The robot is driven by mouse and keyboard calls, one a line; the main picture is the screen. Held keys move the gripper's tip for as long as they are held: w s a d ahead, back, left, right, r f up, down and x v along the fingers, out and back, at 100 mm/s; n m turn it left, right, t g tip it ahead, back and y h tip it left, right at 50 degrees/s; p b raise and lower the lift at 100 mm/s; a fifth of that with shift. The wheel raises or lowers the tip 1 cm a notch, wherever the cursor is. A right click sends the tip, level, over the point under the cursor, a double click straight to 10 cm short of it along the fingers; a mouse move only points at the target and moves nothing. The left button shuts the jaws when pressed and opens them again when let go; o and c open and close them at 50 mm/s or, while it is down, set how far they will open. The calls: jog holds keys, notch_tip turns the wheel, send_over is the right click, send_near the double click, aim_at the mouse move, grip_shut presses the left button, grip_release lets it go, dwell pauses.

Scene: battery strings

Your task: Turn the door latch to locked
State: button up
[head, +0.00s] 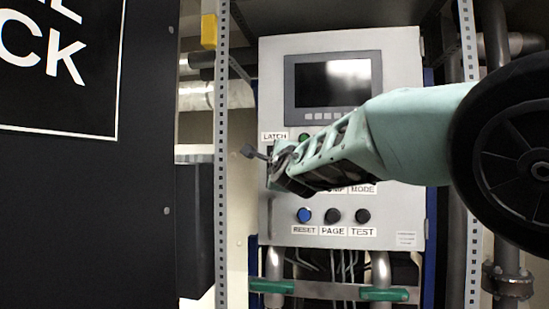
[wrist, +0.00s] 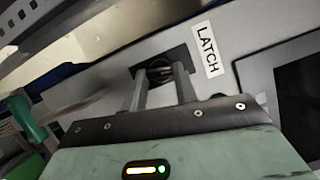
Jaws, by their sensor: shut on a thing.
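The cabinet door (head: 411,214) is light grey, and the LATCH label (head: 274,137) is at its upper left edge. In the wrist view the door latch (wrist: 159,69) is a dark round part on a black plate, just left of the tilted LATCH label (wrist: 207,48). My gripper (head: 276,166) is at the latch below its label and hides most of it in the head view. The wrist view shows my gripper (wrist: 157,82) with its two fingers on either side of the latch, shut on it. A short grey rod with a knob (head: 249,151) sticks out left of my gripper. The latch's exact angle is hidden.
A screen (head: 332,80) is on the door above my arm. The RESET (head: 304,215), PAGE (head: 333,215) and TEST (head: 362,215) buttons are below it. A perforated metal post (head: 221,200) and a black panel (head: 85,210) stand to the left. Pipes run at the right.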

jog(key=shift+r+n+g+p, duration=0.15)
jog(key=shift+n+g+p, duration=0.15)
jog(key=shift+n+p, duration=0.7)
jog(key=o, duration=1)
jog(key=b+v, duration=0.4)
jog(key=v, duration=1.3)
jog(key=shift+s, duration=0.25)
jog(key=shift+r, duration=0.1)
